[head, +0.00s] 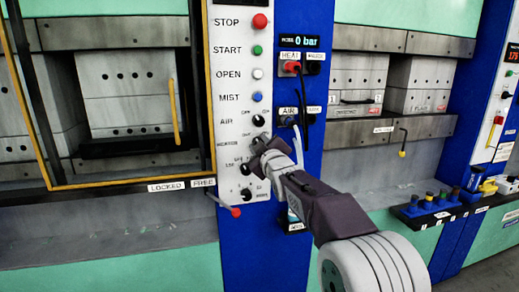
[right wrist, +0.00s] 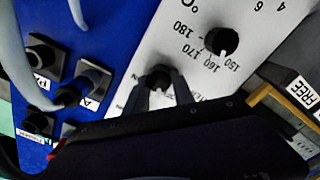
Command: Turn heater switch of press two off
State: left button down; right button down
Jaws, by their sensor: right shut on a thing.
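The heater switch (right wrist: 158,77) is a small black knob on the white control panel (head: 225,75). In the right wrist view it sits between the two dark fingers of my right gripper (right wrist: 160,86). In the head view my right gripper (head: 264,152) is at the panel beside the heater label, below the air knob (head: 259,120), and it largely hides the switch. The gripper is shut on the switch. The switch's exact pointing direction is hard to tell. My left gripper is not in view.
A temperature dial (right wrist: 222,41) marked 150 to 180 is close to the fingers. The red stop button (head: 260,21) is at the panel top. Hoses and sockets (head: 291,68) are on the blue column at right. A red-tipped lever (head: 235,211) sticks out below.

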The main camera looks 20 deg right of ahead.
dwell(0.3)
jog(key=c, duration=1.1)
grip_release()
jog(key=shift+o, duration=0.2)
jog(key=s+b, duration=0.1)
jog(key=s, duration=0.8)
jog(key=shift+a, duration=0.4)
